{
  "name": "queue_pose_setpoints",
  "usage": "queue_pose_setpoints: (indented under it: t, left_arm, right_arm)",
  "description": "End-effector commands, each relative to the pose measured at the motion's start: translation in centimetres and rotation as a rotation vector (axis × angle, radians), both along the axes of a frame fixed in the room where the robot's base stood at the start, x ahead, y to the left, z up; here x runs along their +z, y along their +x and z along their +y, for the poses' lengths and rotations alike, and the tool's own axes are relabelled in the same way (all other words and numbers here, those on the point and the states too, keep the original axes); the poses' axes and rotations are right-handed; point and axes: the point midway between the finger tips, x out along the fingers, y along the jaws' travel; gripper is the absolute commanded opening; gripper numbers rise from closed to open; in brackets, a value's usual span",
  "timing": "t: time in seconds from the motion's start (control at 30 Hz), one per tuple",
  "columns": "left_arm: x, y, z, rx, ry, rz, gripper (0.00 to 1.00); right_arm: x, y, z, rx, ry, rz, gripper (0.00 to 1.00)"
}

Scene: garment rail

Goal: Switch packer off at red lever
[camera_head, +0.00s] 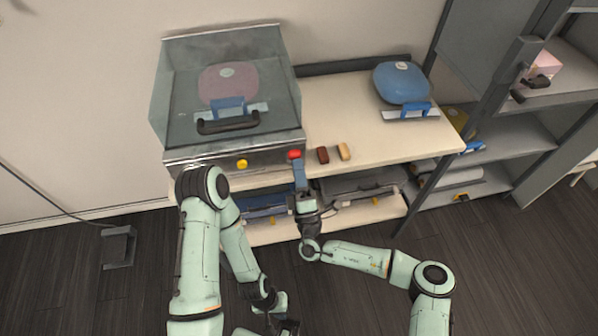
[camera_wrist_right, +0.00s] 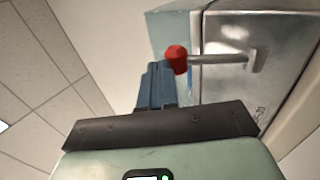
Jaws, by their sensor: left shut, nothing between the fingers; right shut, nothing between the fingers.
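The packer (camera_head: 180,158) is a metal-fronted machine with a clear lid, on the left of the bench. Its red lever (camera_head: 294,154) is at the right end of the front panel. In the right wrist view the red knob (camera_wrist_right: 176,58) sits on a metal rod that runs to the right. My right gripper (camera_head: 299,168) is shut and empty just below the knob. Its blue fingers (camera_wrist_right: 155,88) are close beside the knob; I cannot tell if they touch. My left gripper (camera_head: 284,326) is shut and empty, low at the bottom edge, away from the packer.
A yellow knob (camera_head: 242,163) is on the packer's front. A dark red block (camera_head: 323,155) and a tan block (camera_head: 344,151) lie on the bench right of the lever. A blue bag (camera_head: 402,82) lies at the bench's right. Grey shelves (camera_head: 510,147) stand further right.

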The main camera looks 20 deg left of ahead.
Motion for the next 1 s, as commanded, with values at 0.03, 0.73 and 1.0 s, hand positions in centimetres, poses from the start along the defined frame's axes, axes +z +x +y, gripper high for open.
queue_pose_setpoints:
  t: [0.03,0.73,1.0]
  left_arm:
    - [0.34,0.24,0.0,0.0,0.0,-0.002,0.0]
    - [0.79,0.58,0.0,0.0,0.0,-0.007,0.0]
    - [0.75,0.56,0.01,0.0,0.0,-0.006,0.0]
  right_arm:
    - [0.32,0.17,0.1,0.0,0.001,-0.001,0.0]
    - [0.6,0.5,0.31,0.0,0.0,0.0,0.0]
    - [0.37,0.4,0.01,0.001,0.0,0.001,0.0]
